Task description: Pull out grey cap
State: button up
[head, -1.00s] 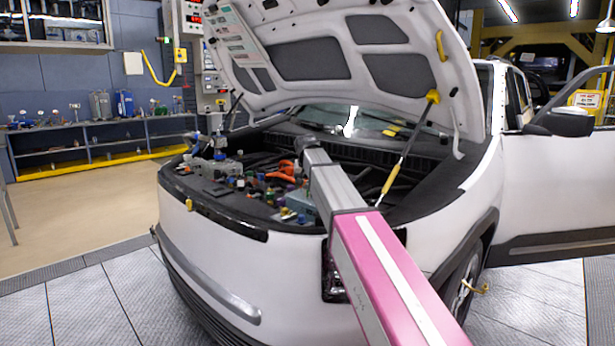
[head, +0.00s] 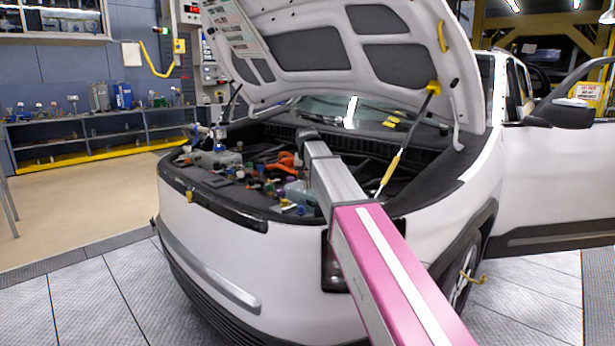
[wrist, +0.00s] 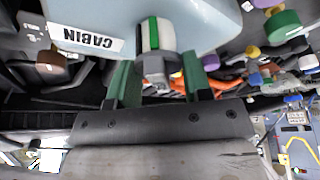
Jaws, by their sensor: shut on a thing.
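The grey cap (wrist: 156,70) shows in the middle of the wrist view, just below a green, white and dark striped piece (wrist: 154,35) beside the pale blue tank (wrist: 200,25). The tank has a white "CABIN" label (wrist: 86,40), upside down in this view. My gripper (wrist: 160,82) has its two green fingers on either side of the grey cap and is shut on it. Whether the cap is seated or loose cannot be told. In the head view a pale tank (head: 298,192) shows beside my arm, which hides the gripper and the cap.
Several coloured caps and an orange part (head: 285,162) crowd the engine bay around the tank. The raised hood (head: 310,60) hangs above, with a yellow-handled prop rod (head: 393,172) right of my arm. The open car door (head: 565,190) stands at the right.

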jog(key=shift+n+y, duration=0.5)
jog(key=shift+n, duration=0.8)
jog(key=shift+n+y, duration=0.4)
jog(key=shift+n, duration=1.2)
jog(key=n+g+y, duration=0.1)
jog(key=n, duration=0.2)
jog(key=shift+r, duration=0.4)
